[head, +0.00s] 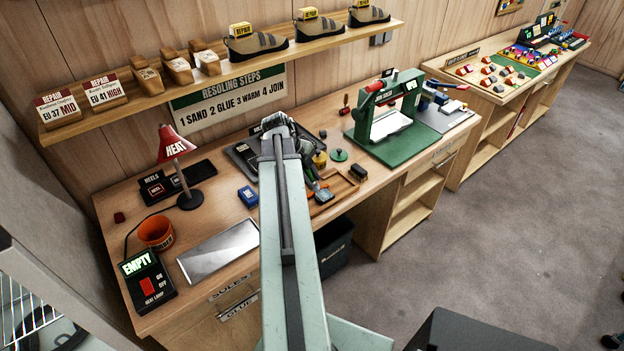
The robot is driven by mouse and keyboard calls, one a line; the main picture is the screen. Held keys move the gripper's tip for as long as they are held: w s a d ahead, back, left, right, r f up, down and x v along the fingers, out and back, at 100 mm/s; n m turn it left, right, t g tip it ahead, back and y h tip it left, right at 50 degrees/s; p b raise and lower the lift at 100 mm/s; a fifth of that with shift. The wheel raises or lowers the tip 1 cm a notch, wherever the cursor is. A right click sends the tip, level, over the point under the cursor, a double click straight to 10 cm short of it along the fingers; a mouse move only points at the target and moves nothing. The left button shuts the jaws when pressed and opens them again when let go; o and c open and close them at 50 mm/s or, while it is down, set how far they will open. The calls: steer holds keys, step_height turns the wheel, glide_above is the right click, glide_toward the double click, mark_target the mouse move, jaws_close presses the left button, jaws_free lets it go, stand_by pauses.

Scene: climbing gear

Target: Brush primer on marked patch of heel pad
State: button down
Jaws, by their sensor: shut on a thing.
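My gripper (307,168) is over the middle of the workbench, small and partly hidden behind my own arm. It is shut on what looks like the brush (313,184), of which only a little shows. Just below it is a dark grey block (324,196), probably the heel pad, at a tan wooden frame (343,187). I cannot make out the marked patch, or whether the brush touches the pad. A small yellow pot (319,160), possibly the primer, stands just behind, near a green round lid-like piece (338,155).
A green press (385,115) stands to the right and a dark tray (242,155) lies behind my arm. To the left are a red heat lamp (175,145), an orange tub (156,233), a blue box (248,196) and a bare metal plate (219,250). A shoe shelf (215,75) hangs above.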

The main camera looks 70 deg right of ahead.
steer(key=shift+r+p, duration=0.4)
steer(key=shift+r, duration=0.45)
step_height(320, 180, up, 3)
steer(key=p, duration=0.3)
steer(key=shift+w+r, duration=0.1)
steer(key=shift+r, duration=0.05)
